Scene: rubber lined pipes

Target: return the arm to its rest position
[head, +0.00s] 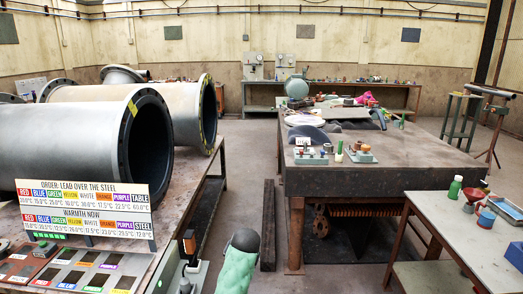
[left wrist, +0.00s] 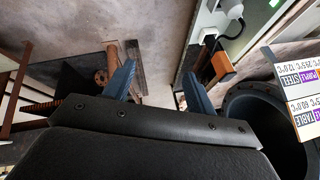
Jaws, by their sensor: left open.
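My left gripper (left wrist: 160,88) shows in the left wrist view, its two blue fingers wide apart with nothing between them. Below the fingers is grey floor, so it hangs clear of the tables. In the head view I cannot make out its fingers. A green shape with a dark rounded top (head: 238,265) stands at the bottom middle there; I cannot tell whether it is part of my arm. My right gripper is in neither view.
Large grey rubber-lined pipes (head: 85,130) lie on the left bench behind a label board (head: 88,212). An orange-and-black handled tool (head: 190,242) is at that bench's edge; it also shows in the wrist view (left wrist: 222,65). A heavy table (head: 400,180) stands right, with open floor between.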

